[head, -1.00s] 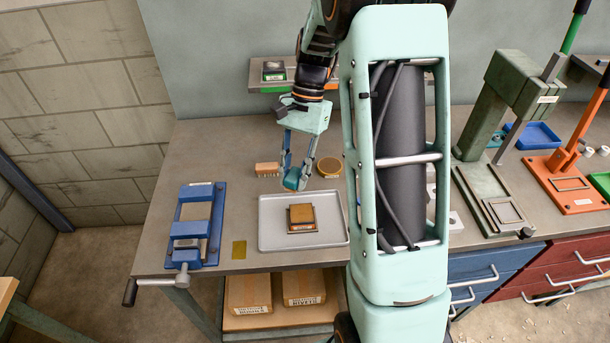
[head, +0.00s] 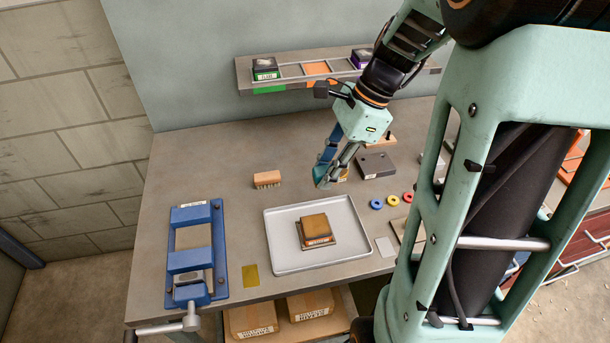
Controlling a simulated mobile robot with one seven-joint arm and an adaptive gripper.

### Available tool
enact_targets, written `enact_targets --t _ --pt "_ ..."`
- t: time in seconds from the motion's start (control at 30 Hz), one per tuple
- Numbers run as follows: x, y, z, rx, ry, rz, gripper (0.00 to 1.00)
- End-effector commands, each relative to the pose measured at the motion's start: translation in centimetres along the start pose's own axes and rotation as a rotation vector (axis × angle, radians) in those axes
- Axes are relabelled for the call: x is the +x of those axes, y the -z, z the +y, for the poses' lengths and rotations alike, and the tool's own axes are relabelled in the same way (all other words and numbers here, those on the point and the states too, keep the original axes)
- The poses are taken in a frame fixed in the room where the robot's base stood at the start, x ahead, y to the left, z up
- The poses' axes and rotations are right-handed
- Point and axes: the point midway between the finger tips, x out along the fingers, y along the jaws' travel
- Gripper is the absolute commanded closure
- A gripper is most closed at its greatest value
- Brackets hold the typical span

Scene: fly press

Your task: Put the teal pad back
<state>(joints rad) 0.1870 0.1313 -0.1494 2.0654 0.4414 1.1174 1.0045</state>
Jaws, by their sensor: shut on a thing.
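My gripper (head: 322,180) is above the bench, behind the grey tray, pointing down. It is shut on a small teal-blue thing (head: 321,170), which seems to be the teal pad. The fingers hide most of it, so its shape cannot be told. The shelf (head: 290,77) on the back wall has a dark box with a green label (head: 265,67) at its left.
The grey tray (head: 283,262) holds a brown-topped block (head: 314,226). A dark grey block (head: 376,165) and small coloured rings (head: 392,200) lie right. The bench's back left is clear.

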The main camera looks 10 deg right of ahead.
Motion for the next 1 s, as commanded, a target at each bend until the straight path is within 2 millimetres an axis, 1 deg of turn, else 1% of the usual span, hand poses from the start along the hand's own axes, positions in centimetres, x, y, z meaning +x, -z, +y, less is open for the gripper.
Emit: enact_targets --t 0.07,0.43,0.5,0.6,0.73,0.83,1.0 --pt "0.5 0.0 -1.0 0.002 -0.002 -0.001 1.00" --pt "3.7 0.3 -8.0 -0.001 -0.003 -0.001 1.00" --pt "4.7 0.5 -9.0 -0.001 -0.005 -0.001 1.00" --pt "6.4 1.0 -10.3 0.000 -0.005 -0.001 1.00" --pt "8.0 1.5 -11.7 0.000 -0.003 -0.001 1.00" --pt "8.8 1.8 -12.5 -0.001 -0.001 0.000 1.00" --pt "9.4 1.9 -13.0 -0.002 -0.001 0.000 1.00"
